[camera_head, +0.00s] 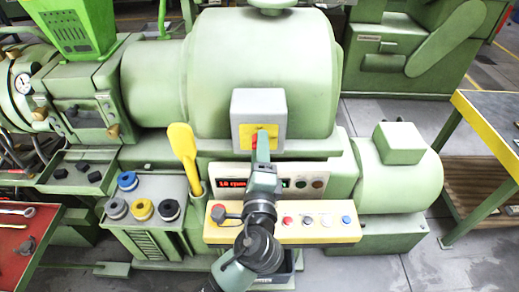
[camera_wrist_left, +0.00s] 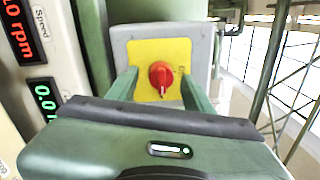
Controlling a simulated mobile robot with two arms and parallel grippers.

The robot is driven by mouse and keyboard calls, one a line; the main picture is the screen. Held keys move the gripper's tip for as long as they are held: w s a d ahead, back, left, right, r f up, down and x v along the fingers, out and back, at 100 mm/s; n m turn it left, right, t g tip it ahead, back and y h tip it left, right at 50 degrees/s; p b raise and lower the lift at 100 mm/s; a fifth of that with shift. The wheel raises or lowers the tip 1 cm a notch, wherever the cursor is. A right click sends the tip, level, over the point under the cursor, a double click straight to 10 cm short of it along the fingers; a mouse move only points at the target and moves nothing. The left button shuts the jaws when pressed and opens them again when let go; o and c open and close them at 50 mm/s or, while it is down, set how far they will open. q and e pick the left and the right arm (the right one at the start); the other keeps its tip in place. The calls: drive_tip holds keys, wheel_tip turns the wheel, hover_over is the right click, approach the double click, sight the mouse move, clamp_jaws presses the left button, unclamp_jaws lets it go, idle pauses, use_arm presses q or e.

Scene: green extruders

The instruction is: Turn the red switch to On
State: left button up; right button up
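The red switch (camera_wrist_left: 161,76) is a round knob on a yellow plate (camera_wrist_left: 141,53), set in a grey box. In the head view the switch (camera_head: 254,141) is partly covered by my left gripper (camera_head: 262,138), and the yellow plate (camera_head: 274,131) and grey box (camera_head: 258,100) show around it. In the left wrist view my left gripper (camera_wrist_left: 159,75) is open, with one finger on each side of the switch. Gaps show between the knob and both fingers, so it does not look gripped. My right gripper is not in view.
A green extruder (camera_head: 230,60) fills the middle. Below the switch are a red-lit display (camera_head: 231,183) and a yellow panel (camera_head: 340,233) with several buttons. A yellow-handled tool (camera_head: 184,148) stands upright to the left. A workbench (camera_head: 490,118) is at the right.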

use_arm(q)
drive_tip(key=s+b, duration=0.2)
drive_tip(key=s, duration=0.5)
drive_tip(key=shift+s+f+b, duration=0.2)
drive_tip(key=shift+s+b, duration=0.15)
drive_tip(key=shift+s, duration=0.05)
